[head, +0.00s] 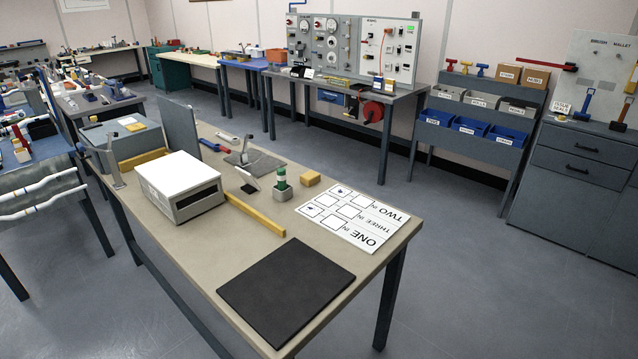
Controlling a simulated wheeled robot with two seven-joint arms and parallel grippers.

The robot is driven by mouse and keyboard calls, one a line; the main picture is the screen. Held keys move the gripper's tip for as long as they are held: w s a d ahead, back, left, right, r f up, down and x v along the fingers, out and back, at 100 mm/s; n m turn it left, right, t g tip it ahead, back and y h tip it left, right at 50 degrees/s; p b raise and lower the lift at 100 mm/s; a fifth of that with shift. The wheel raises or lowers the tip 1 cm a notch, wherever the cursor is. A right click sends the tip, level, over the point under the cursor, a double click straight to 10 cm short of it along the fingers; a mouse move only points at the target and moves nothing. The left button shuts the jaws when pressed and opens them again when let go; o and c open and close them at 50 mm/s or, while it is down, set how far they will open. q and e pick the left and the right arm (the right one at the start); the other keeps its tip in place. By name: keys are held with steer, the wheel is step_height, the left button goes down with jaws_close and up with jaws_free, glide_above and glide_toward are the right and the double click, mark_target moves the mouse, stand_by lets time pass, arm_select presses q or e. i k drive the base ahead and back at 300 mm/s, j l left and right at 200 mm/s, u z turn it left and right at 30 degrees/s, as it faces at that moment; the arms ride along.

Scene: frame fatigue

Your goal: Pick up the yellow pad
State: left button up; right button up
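A small yellow pad (310,177) lies flat on the beige table (200,262), close to the far edge and just above the white printed sheet. It looks like a thick little block and nothing covers it. Neither of my grippers shows in the head view.
The white sheet (352,216) has printed boxes and words. A black mat (286,289) lies at the table's near end. A long yellow bar (256,214) lies beside a white-topped metal box (180,185). A grey upright panel (180,126) stands farther back.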

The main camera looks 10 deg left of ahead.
mark_target(311, 177)
steer(key=i+l+u, duration=0.1)
steer(key=i+l, duration=0.2)
steer(key=i+l+u, duration=0.15)
steer(key=l, duration=0.3)
steer(key=i+l+u, duration=0.1)
steer(key=i+l, duration=0.3)
steer(key=i+l+u, duration=0.1)
steer(key=i+l, duration=0.15)
steer(key=l, duration=0.25)
